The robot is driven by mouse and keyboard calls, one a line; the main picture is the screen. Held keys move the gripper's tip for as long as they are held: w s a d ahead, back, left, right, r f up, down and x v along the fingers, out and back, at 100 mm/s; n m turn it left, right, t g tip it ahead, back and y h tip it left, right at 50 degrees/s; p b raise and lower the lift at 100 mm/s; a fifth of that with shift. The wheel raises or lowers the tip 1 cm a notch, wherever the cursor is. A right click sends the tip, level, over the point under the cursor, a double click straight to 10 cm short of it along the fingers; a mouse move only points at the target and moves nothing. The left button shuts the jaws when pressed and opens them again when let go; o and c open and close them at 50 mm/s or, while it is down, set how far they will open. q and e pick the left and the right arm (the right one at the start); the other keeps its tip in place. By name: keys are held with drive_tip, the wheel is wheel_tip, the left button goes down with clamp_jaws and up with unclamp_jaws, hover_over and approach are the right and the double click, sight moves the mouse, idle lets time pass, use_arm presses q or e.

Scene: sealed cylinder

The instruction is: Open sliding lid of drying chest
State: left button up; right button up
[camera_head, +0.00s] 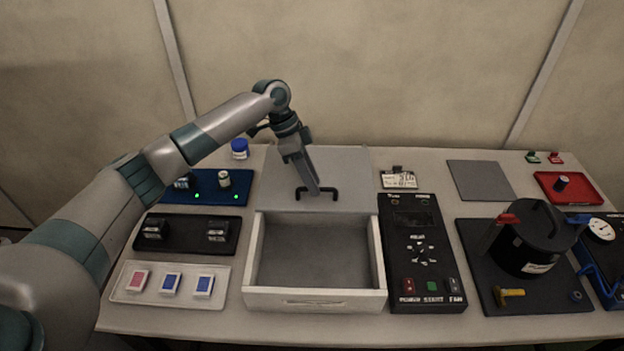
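The drying chest (314,299) is a pale open-topped box at the middle of the table, and its grey interior looks empty. Its grey sliding lid (350,170) lies behind the opening, towards the wall, with a dark handle (334,194) near its front edge. My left gripper (314,191) points down at the handle, with its fingertips at or very close to the handle's left part. I cannot tell whether the fingers are shut on it. My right gripper is not in view.
A black control panel (416,265) stands right of the chest. Further right is a black cylindrical vessel (535,242) with red and blue clamps. Left are a blue tray (208,190), a black tray (180,246) and a white tray (134,297) with coloured packets. The wall is behind.

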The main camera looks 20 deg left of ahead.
use_arm(q)
drive_tip(key=b+v, duration=0.5)
drive_tip(key=v, duration=1.2)
drive_tip(key=shift+r, duration=0.15)
